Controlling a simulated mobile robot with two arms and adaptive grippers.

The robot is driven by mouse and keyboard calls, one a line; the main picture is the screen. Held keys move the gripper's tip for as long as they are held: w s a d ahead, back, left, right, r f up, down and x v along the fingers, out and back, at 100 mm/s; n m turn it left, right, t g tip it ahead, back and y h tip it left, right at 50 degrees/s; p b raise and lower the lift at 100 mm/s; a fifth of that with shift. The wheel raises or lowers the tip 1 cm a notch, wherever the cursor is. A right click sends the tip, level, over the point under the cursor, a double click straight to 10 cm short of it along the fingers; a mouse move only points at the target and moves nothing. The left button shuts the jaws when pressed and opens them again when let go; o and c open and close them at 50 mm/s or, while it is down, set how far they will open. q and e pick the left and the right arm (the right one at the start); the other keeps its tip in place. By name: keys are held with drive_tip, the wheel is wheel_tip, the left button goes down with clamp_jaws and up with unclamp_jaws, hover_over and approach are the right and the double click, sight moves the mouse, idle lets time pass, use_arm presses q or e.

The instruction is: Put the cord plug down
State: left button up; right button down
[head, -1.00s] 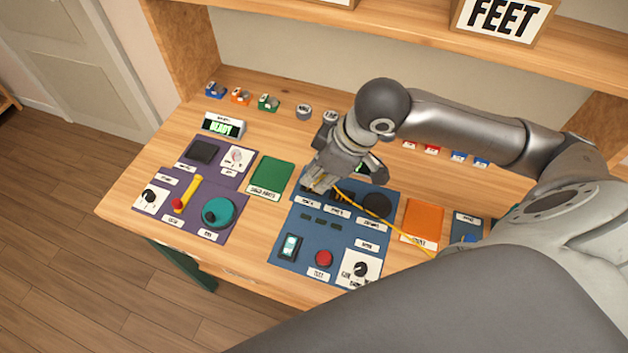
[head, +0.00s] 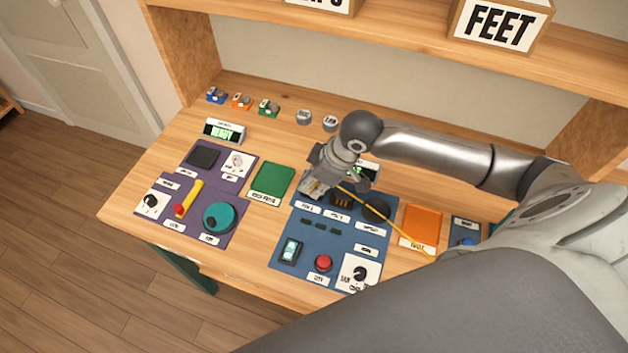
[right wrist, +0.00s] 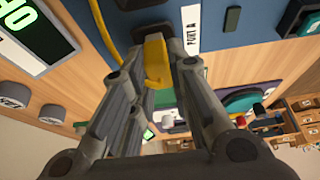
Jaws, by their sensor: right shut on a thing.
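My right gripper (head: 314,188) is over the back left part of the blue panel (head: 285,254), by the PORT A label. In the right wrist view, its fingers (right wrist: 155,88) are shut on the yellow cord plug (right wrist: 155,58). The plug's tip is close to the blue panel; I cannot tell whether it touches or sits in a port. The yellow cord (head: 395,222) runs from the gripper rightward across the panel, past the orange mat. In the head view the gripper hides the plug and the port beneath it. My left gripper is not in view.
A green mat (head: 272,181) and purple panel (head: 232,172) lie to the left. An orange mat (head: 422,224) lies right. A shelf (head: 400,38) overhangs the back.

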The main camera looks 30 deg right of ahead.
drive_tip(key=shift+f, duration=0.2)
drive_tip(key=c, duration=1.4)
unclamp_jaws()
drive_tip(key=shift+o, duration=0.2)
drive_tip(key=shift+r, duration=0.35)
drive_tip(key=v, duration=1.1)
drive_tip(key=shift+s+r, duration=0.2)
drive_tip(key=shift+r, duration=0.15)
